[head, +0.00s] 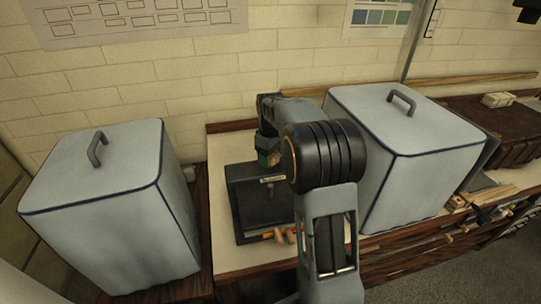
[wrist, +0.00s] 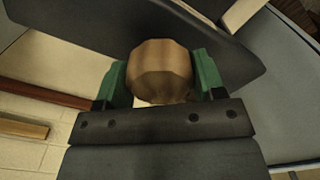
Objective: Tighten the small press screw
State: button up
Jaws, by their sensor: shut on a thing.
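The small press is a dark, near-black frame (head: 245,205) with a pale label, standing on the light table top in the head view. The knob appears to be the head of the press screw. A dark plate of the press (wrist: 215,45) lies behind it. The screw's shaft is hidden, and my arm covers the press's right side.
A grey-blue covered box (head: 110,215) with a handle stands at the left. Another covered box (head: 405,140) stands close to the right of my arm. Small orange and tan items (head: 280,235) lie at the press's front. Clamps and wood pieces (head: 475,205) lie at far right.

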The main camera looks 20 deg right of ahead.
jog(key=m, duration=0.3)
jog(key=shift+r+p, duration=0.1)
jog(key=shift+p, duration=0.3)
jog(key=shift+m, duration=1.9)
jog(key=o, duration=0.9)
jog(key=shift+o, duration=0.2)
notch_tip(320, 180, up, 14)
jog(key=shift+p, duration=0.3)
jog(key=shift+a, duration=0.1)
